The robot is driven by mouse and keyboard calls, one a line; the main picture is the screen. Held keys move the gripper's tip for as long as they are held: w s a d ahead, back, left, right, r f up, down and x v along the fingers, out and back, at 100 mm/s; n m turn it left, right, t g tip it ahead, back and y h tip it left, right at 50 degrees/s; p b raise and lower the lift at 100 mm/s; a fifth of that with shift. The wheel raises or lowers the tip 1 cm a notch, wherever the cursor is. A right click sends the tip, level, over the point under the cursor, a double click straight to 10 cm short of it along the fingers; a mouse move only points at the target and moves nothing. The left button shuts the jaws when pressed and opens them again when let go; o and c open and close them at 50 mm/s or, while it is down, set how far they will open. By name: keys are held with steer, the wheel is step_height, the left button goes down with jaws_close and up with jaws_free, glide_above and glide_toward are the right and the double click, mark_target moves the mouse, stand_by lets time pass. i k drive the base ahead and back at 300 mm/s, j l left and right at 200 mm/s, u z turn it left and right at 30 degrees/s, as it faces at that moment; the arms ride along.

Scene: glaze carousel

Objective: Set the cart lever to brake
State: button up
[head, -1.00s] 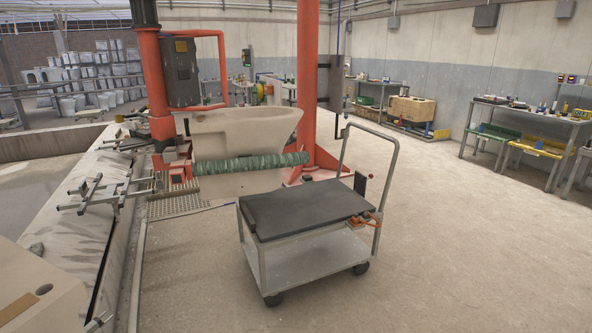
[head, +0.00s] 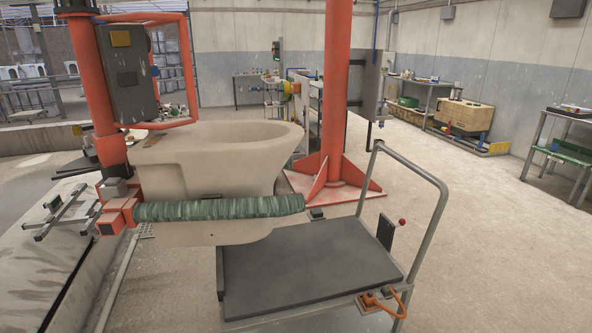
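The cart (head: 225,290) stands in the lower middle of the head view, with a dark flat top and a grey tubular push handle (head: 441,200) on its right side. A small lever with a red knob (head: 402,221) sticks up at the cart's far right, beside an upright black plate (head: 386,231). The lever's lower part and any brake marking are too small to make out. An orange fitting (head: 376,299) sits at the cart's near right corner, by the foot of the handle. My gripper is not in view.
A large beige basin (head: 220,150) with a green wrapped roll (head: 220,208) stands just behind the cart's left. A red column (head: 336,90) with a finned base rises behind the cart. Metal frames (head: 68,210) lie on the left. Open floor (head: 510,250) lies to the right.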

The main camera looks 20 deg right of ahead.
mark_target(401, 222)
steer(key=i+l, duration=0.25)
steer(key=l, duration=0.2)
steer(key=i+l, duration=0.25)
steer(key=l, duration=0.15)
steer(key=i+l, duration=0.25)
steer(key=l, duration=0.2)
steer(key=i+l, duration=0.25)
steer(key=l, duration=0.2)
steer(key=i+l, duration=0.25)
steer(key=l, duration=0.2)
steer(key=i+l, duration=0.25)
steer(key=l, duration=0.15)
steer(key=i+l, duration=0.25)
steer(key=l, duration=0.2)
